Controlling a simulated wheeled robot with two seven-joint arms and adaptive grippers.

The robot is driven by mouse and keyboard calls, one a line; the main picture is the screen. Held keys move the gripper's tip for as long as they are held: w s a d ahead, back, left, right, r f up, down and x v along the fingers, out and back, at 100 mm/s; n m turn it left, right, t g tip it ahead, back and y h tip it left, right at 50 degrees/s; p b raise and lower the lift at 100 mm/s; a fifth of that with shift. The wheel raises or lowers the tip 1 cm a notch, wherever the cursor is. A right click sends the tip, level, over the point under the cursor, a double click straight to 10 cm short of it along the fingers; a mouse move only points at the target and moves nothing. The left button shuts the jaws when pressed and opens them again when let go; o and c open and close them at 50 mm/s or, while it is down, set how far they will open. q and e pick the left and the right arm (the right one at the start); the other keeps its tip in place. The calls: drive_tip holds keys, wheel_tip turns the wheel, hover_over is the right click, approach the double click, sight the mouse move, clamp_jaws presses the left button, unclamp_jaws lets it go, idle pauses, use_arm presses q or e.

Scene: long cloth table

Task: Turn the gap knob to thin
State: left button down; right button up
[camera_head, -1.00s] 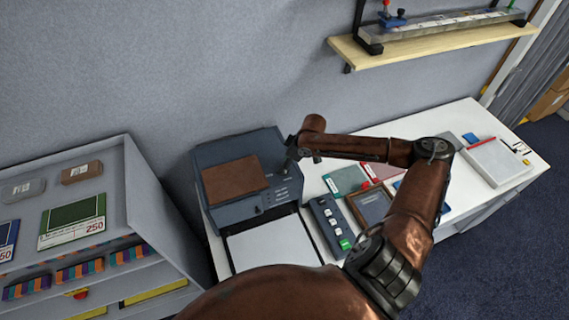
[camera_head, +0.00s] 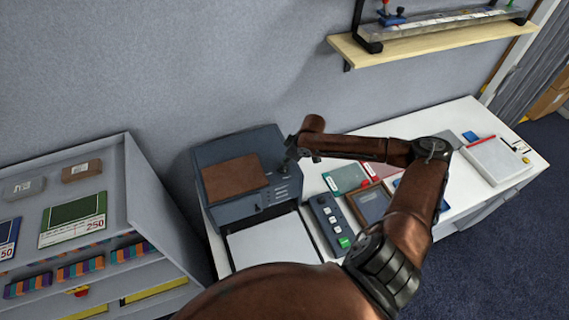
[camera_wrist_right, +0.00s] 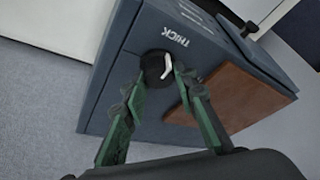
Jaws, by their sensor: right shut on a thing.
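The gap knob (camera_wrist_right: 154,67) is a round black knob with a white pointer mark, on the dark blue-grey machine (camera_wrist_right: 116,72). The word THICK is printed beside it in the right wrist view; I see no thin label. The machine (camera_head: 212,154) stands at the table's left end in the head view. My right gripper (camera_wrist_right: 160,76) has its green fingers on either side of the knob and is shut on it. In the head view my right gripper (camera_head: 290,153) is small at the machine's right side and the knob there is hard to make out. My left gripper is not in view.
A brown panel (camera_head: 234,178) lies on top of the machine and a white sheet (camera_head: 270,244) in front. A button box (camera_head: 329,222) stands to the right. A grey shelf unit (camera_head: 142,190) is close on the left. A wall shelf (camera_head: 430,40) hangs above.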

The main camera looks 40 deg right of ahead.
drive_tip(key=shift+m, duration=0.3)
drive_tip(key=m+h, duration=0.1)
drive_tip(key=m, duration=0.1)
drive_tip(key=shift+m, duration=0.3)
drive_tip(key=m, duration=0.1)
drive_tip(key=m+h, duration=0.1)
drive_tip(key=m, duration=0.1)
drive_tip(key=m+h, duration=0.1)
drive_tip(key=m, duration=0.1)
drive_tip(key=shift+a, duration=0.25)
drive_tip(key=m+h, duration=0.1)
drive_tip(key=m, duration=0.1)
drive_tip(key=m+h, duration=0.1)
drive_tip(key=m, duration=0.2)
drive_tip(key=shift+a+g, duration=0.15)
drive_tip(key=shift+g, duration=0.15)
drive_tip(key=shift+w+m+g+h, duration=0.1)
drive_tip(key=shift+m+g+h, duration=0.2)
drive_tip(key=shift+m, duration=0.85)
drive_tip(key=shift+m+g+h, duration=0.2)
drive_tip(key=shift+m+g, duration=0.2)
drive_tip(key=shift+m, duration=0.75)
drive_tip(key=o, duration=1.1)
